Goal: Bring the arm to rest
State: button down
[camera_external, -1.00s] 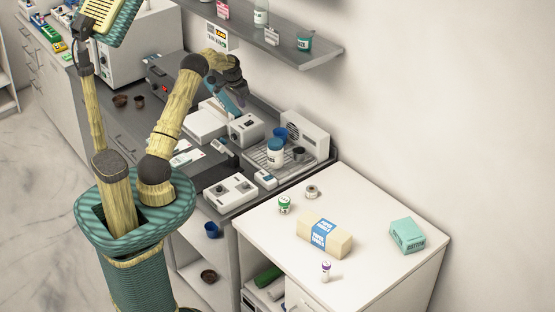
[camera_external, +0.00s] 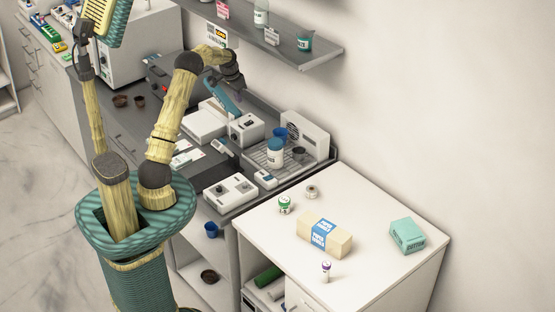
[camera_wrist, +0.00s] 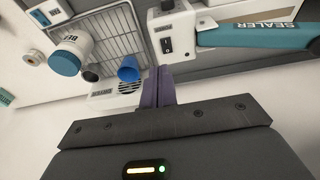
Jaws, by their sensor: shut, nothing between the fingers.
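My gripper (camera_wrist: 159,88) shows in the wrist view with its purple fingers together and nothing between them. In the external view my arm reaches over the dark counter, and the gripper (camera_external: 236,93) is at its end, small and partly hidden, above the white devices. In the wrist view a teal sealer handle (camera_wrist: 255,33) lies to the right of the fingers. The sealer arm (camera_external: 222,97) also shows in the external view, just left of my gripper. I cannot tell the exact gap between them.
A wire rack (camera_wrist: 113,27) holds a white jar with a blue lid (camera_wrist: 66,62) and a blue cup (camera_wrist: 129,70). A shelf (camera_external: 290,55) with bottles overhangs the counter close to my gripper. The white table (camera_external: 377,205) holds a paper-towel pack (camera_external: 324,235) and a teal box (camera_external: 407,235).

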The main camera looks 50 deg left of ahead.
jog(key=s+d+r, duration=0.1)
jog(key=s+d, duration=0.4)
jog(key=d, duration=0.4)
jog(key=s+d+r, duration=0.1)
jog(key=s+d, duration=0.3)
jog(key=d, duration=0.5)
jog(key=s+d, duration=0.5)
jog(key=s, duration=0.4)
jog(key=s+d+f, duration=0.1)
jog(key=s+d, duration=0.4)
jog(key=s, duration=0.3)
jog(key=shift+s+d, duration=0.35)
jog(key=shift+s, duration=0.05)
jog(key=shift+f, duration=0.1)
dwell(0.6)
